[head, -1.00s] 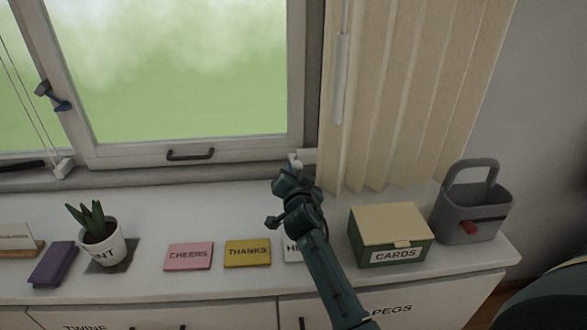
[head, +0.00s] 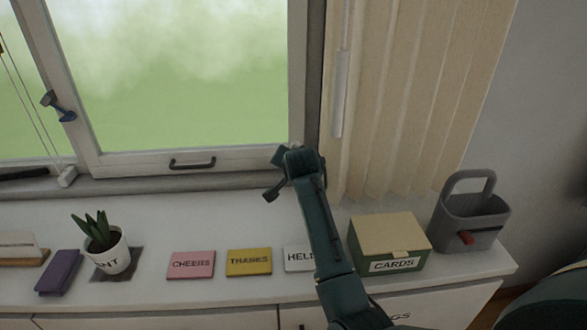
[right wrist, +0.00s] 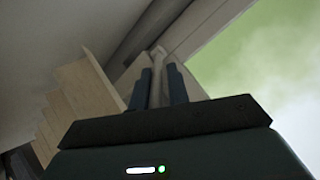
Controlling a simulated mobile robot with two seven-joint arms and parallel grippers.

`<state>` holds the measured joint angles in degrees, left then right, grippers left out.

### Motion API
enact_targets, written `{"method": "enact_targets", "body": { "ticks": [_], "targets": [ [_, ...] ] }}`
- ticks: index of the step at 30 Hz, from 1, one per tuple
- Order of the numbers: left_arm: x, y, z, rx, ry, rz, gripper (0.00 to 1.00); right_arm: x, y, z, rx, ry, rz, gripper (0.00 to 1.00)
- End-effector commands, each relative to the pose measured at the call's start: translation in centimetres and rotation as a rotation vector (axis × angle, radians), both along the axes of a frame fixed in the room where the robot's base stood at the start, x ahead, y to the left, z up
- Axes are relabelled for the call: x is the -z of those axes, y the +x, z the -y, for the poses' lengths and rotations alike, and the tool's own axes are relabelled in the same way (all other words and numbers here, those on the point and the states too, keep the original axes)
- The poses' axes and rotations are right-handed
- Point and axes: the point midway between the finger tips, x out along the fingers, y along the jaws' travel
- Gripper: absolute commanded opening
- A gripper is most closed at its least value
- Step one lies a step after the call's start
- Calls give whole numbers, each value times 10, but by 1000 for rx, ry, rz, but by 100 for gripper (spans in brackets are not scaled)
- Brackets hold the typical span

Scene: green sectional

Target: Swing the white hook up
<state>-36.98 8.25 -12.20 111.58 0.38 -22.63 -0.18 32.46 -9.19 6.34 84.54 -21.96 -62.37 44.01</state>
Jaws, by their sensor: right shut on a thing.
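In the right wrist view, the white hook (right wrist: 156,90) is a slim pale bar standing between the two dark fingers of my right gripper (right wrist: 160,70). The gripper is shut on it. In the head view my right gripper (head: 291,156) is at the lower right corner of the window frame, beside the curtain. There the gripper and wrist hide the hook and the fingertips. My left gripper is in neither view.
The window (head: 190,90) has a dark pull handle (head: 192,163). The beige curtain (head: 400,100) hangs just right of my gripper. Below, the white counter (head: 190,220) holds a plant pot (head: 108,255), flat signs, a cards box (head: 388,243) and a grey caddy (head: 470,220).

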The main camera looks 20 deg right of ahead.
Motion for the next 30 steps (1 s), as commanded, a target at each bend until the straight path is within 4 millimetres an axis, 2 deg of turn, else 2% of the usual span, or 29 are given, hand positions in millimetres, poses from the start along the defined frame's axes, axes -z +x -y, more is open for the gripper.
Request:
{"method": "enact_targets", "body": {
  "ticks": [1, 9, 10, 15, 30],
  "targets": [
    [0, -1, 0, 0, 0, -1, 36, -3, 0, 7, 13, -4, 6, 0],
    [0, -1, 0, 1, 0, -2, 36, -3, 0, 8, 14, -5, 8, 0],
    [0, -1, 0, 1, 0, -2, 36, -3, 0, 8, 14, -5, 8, 19],
    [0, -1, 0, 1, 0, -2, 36, -3, 0, 7, 13, -5, 6, 33],
    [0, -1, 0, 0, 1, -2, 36, -3, 1, 3, 5, -1, 3, 33]
  ]
}}
